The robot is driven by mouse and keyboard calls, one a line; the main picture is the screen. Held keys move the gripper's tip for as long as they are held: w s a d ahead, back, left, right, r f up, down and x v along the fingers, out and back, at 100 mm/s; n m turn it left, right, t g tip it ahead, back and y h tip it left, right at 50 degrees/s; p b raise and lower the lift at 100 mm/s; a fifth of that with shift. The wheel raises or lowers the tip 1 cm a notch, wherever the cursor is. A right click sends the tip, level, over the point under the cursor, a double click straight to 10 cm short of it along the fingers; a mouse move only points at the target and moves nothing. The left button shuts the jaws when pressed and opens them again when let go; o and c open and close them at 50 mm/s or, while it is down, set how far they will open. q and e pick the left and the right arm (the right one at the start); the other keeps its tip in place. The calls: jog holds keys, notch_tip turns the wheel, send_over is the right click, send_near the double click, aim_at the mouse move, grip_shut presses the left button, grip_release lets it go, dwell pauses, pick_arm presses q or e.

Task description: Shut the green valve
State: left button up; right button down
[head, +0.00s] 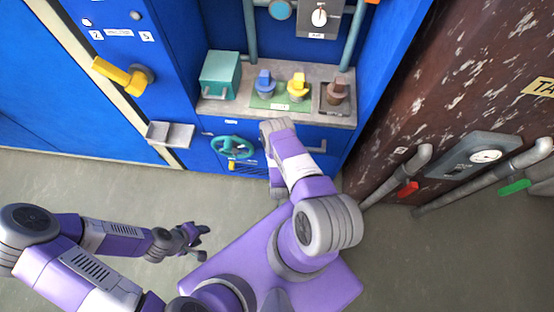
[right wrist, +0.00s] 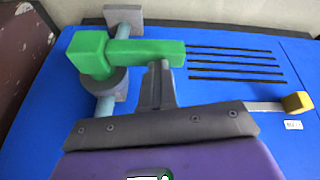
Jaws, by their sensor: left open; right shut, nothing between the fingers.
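The green valve (right wrist: 130,52) shows in the right wrist view. It has a block-shaped head at the left and a lever bar lying roughly level to the right. It sits on a light blue upright pipe (right wrist: 105,105) in front of a blue panel. My right gripper (right wrist: 158,72) is shut and empty, its fingertips at the lower edge of the green bar; I cannot tell whether they touch. In the head view my right arm covers this spot, and the valve is not seen there. My left gripper (head: 192,238) is open and empty above the floor, far from the cabinet.
A teal handwheel (head: 232,147) is on the cabinet front left of my right arm. Blue (head: 264,82), yellow (head: 298,88) and brown (head: 337,92) handles stand on the ledge. The left floor is clear.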

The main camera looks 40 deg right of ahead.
jog(key=shift+w+a+f, duration=0.1)
jog(key=shift+a+f, duration=0.1)
jog(key=shift+f, duration=0.25)
jog(key=shift+a+f, duration=0.1)
jog(key=shift+a, duration=0.05)
notch_tip(320, 180, up, 4)
jog(key=p, duration=0.3)
jog(key=shift+w+r, duration=0.1)
jog(key=shift+r, duration=0.15)
jog(key=w+a+r+p, duration=0.2)
jog(key=a+r, duration=0.2)
jog(key=a, duration=0.4)
jog(key=shift+w+r, duration=0.35)
jog(key=shift+w, duration=0.05)
